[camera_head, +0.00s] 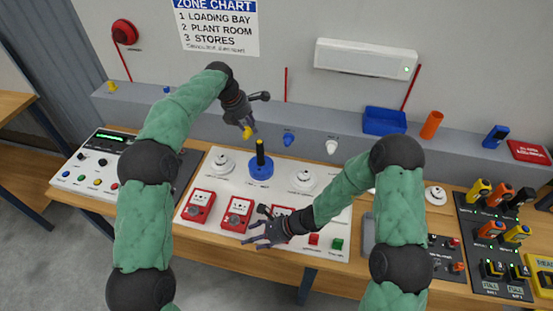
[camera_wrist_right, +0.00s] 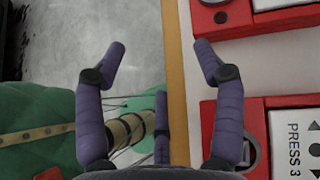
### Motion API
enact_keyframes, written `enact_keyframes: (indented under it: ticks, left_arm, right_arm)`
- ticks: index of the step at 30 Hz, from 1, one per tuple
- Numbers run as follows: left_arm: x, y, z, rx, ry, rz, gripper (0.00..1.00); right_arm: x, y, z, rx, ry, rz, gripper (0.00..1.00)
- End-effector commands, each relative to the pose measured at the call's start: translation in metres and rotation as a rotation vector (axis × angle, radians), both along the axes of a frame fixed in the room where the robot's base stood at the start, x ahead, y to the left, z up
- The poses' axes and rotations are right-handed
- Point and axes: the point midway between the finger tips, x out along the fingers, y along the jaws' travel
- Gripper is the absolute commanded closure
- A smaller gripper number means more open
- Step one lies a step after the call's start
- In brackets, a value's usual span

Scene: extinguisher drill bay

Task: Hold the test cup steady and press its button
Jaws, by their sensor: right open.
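A round blue cup-like piece (camera_head: 261,168) with an upright black post stands on the white board; I take it for the test cup. Its button cannot be made out. My left gripper (camera_head: 246,125) is above and just left of the post, apart from it. A small yellow thing (camera_head: 248,132) shows at its fingertips; I cannot tell whether it is held or behind them. My right gripper (camera_head: 256,237) is open and empty, low at the board's front edge, below the blue piece. In the right wrist view its spread fingers (camera_wrist_right: 160,60) have nothing between them.
Red call-point boxes (camera_head: 236,213) line the board's front; one labelled PRESS 3 (camera_wrist_right: 300,140) is close to my right fingers. White domes (camera_head: 220,164) flank the blue piece. A blue tray (camera_head: 385,120) and orange cylinder (camera_head: 432,124) stand on the back ledge.

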Motion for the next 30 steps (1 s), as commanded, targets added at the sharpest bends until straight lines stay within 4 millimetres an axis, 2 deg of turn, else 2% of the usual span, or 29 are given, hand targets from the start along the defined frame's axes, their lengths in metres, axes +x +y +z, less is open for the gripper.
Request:
enact_keyframes:
  ticks: [2,5,9,12,15,18,22,26,30]
  left_arm:
    - [0.0,0.0,0.0,0.0,0.0,0.0,0.61]
    - [0.0,0.0,0.0,0.0,0.0,0.0,0.61]
    - [0.0,0.0,0.0,0.0,0.0,0.0,0.61]
    - [0.0,0.0,0.0,0.0,0.0,0.0,0.61]
    - [0.0,0.0,0.0,0.0,0.0,0.0,0.61]
    - [0.0,0.0,0.0,0.0,0.0,0.0,0.61]
    - [0.0,0.0,0.0,0.0,0.0,0.0,0.61]
    - [0.0,0.0,0.0,0.0,0.0,0.0,0.61]
    - [0.0,0.0,0.0,0.0,0.0,0.0,0.61]
  right_arm:
    - [0.034,0.004,0.017,0.052,-0.009,-0.11,0.31]
    - [0.08,-0.002,0.037,0.107,-0.019,-0.264,0.31]
    - [0.142,-0.026,0.064,0.162,-0.035,-0.471,0.31]
    - [0.178,-0.046,0.082,0.197,-0.042,-0.599,0.31]
    - [0.206,-0.066,0.097,0.227,-0.047,-0.7,0.31]
    - [0.224,-0.081,0.108,0.251,-0.048,-0.773,0.31]
    - [0.237,-0.091,0.116,0.27,-0.051,-0.823,0.31]
    - [0.243,-0.09,0.116,0.275,-0.049,-0.837,0.31]
    - [0.254,-0.08,0.11,0.275,-0.048,-0.834,0.31]
